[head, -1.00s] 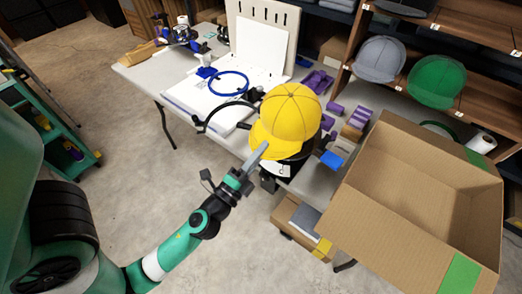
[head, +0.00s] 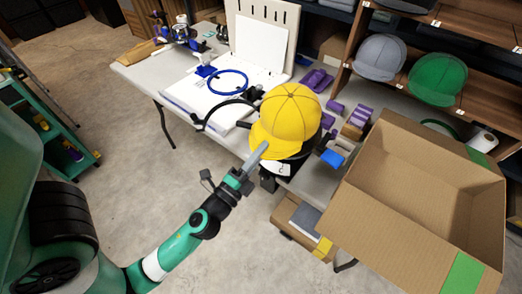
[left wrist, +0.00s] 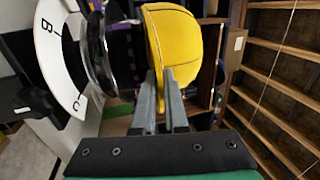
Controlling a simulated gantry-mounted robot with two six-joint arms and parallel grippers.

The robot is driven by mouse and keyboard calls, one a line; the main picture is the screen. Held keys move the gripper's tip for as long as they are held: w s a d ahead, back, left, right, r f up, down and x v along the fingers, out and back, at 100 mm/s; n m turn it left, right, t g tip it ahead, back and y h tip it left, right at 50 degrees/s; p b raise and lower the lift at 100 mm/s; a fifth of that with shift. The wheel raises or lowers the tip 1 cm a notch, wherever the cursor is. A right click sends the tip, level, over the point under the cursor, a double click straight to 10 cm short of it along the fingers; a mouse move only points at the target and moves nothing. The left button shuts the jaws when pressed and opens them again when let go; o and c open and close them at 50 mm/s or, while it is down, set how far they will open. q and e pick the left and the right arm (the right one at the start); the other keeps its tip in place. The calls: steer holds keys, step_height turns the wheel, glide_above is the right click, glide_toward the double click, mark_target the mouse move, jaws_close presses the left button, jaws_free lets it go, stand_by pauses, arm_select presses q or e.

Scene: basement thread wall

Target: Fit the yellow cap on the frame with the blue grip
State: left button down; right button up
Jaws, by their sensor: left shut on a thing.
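The yellow cap (head: 291,112) is over a dark round form (head: 310,150) at the near edge of the table. My left gripper (head: 261,152) is shut on the cap's brim at its lower left. In the left wrist view the gripper's fingers (left wrist: 165,98) are close together against the yellow cap (left wrist: 172,45). A dark metal ring (left wrist: 98,50) stands just left of it. A blue block-like piece (head: 332,158) shows right of the cap; I cannot tell if it is the frame's grip. Whether the cap sits on the form is hidden. My right gripper is not in view.
A white lettered plate (left wrist: 62,60) is beside the ring. A blue hoop (head: 229,83) and a black curved band (head: 204,118) lie on the left of the table. A large open cardboard box (head: 425,200) stands at right. Grey (head: 380,58) and green (head: 437,79) caps sit on shelves.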

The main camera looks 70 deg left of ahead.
arm_select(q)
steer(key=shift+f, duration=0.25)
steer(key=shift+w+a+f+b, duration=0.1)
steer(key=shift+w+f+b, duration=0.05)
steer(key=shift+f+b, duration=0.8)
steer(key=shift+b, duration=0.25)
steer(key=shift+w+a+f+b, duration=0.1)
steer(key=shift+w+f+b, duration=0.05)
steer(key=shift+f+b, duration=0.8)
stand_by(0.3)
steer(key=c, duration=0.9)
jaws_free()
steer(key=shift+f, duration=0.1)
